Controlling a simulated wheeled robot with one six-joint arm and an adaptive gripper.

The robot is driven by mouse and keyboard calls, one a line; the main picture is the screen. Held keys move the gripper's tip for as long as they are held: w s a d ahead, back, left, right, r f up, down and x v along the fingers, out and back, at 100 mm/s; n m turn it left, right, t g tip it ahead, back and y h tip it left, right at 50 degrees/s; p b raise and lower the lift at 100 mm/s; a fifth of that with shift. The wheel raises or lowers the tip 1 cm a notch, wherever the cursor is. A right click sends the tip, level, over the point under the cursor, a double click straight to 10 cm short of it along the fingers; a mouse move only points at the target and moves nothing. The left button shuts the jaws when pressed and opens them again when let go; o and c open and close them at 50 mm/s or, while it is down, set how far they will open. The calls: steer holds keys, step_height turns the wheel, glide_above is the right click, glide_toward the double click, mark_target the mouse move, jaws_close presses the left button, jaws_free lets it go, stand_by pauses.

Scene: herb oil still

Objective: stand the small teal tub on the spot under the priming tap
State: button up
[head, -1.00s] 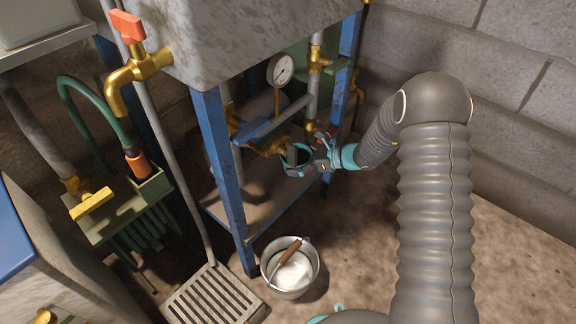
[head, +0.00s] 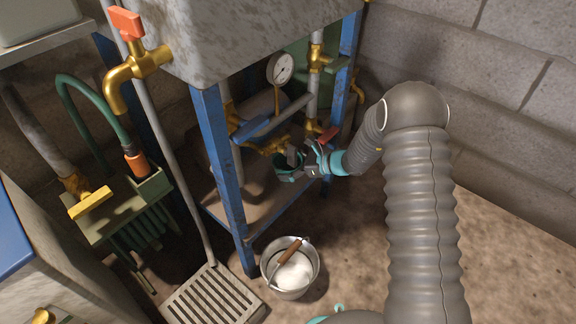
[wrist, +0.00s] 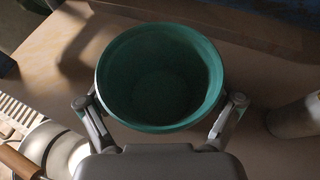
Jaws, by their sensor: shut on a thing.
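The small teal tub (head: 289,173) is held between the fingers of my gripper (head: 300,160) at the front of the stand's lower shelf (head: 262,203). In the wrist view the tub (wrist: 160,75) is open-topped and looks empty. The fingers of my gripper (wrist: 160,104) press on it from both sides. A brass tap (head: 270,146) with a blue handle is just behind and left of the tub; I cannot tell whether this is the priming tap. The spot is not visible, and whether the tub's base touches the shelf is unclear.
A blue post (head: 226,180) stands left of the tub. A red-handled brass valve (head: 326,135) and a gauge (head: 281,69) are behind the gripper. A metal bucket (head: 291,290) and a floor grate (head: 212,298) are below. The shelf's front part looks clear.

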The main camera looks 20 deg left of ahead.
steer(key=o, duration=0.9)
steer(key=shift+d+r+p, duration=0.1)
steer(key=shift+r+p, duration=0.15)
steer(key=shift+p, duration=0.05)
steer(key=v, duration=1.1)
steer(key=shift+d, duration=0.4)
steer(key=shift+r, duration=0.1)
